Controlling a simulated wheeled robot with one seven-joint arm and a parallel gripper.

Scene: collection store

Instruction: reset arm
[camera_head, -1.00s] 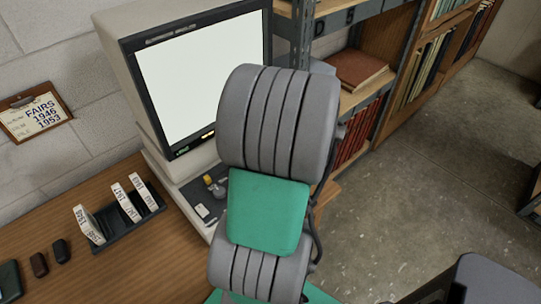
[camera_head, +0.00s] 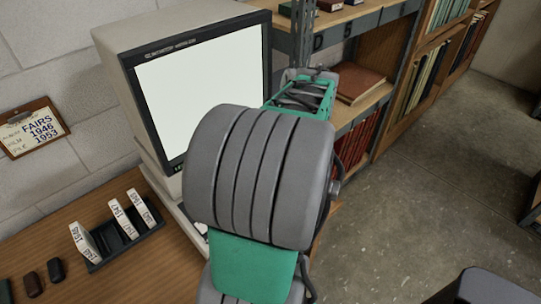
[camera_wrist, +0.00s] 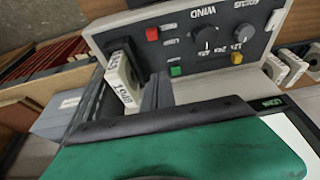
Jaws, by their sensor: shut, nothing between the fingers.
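My arm fills the middle of the head view, with a large grey joint in front and a green link (camera_head: 305,94) beyond it against the shelf unit. My gripper (camera_wrist: 157,90) shows in the wrist view as dark fingers just past the green hand housing. It is shut and empty. A white box (camera_wrist: 122,80) with a printed number stands beside the fingers, not between them. I cannot tell whether they touch. The fingertips are not clear in the head view.
A microfilm reader (camera_head: 122,40) with a lit screen stands on the wooden desk (camera_head: 110,265), behind my arm. Its knob panel (camera_wrist: 205,60) shows in the wrist view. A black rack (camera_head: 130,243) holds white boxes.

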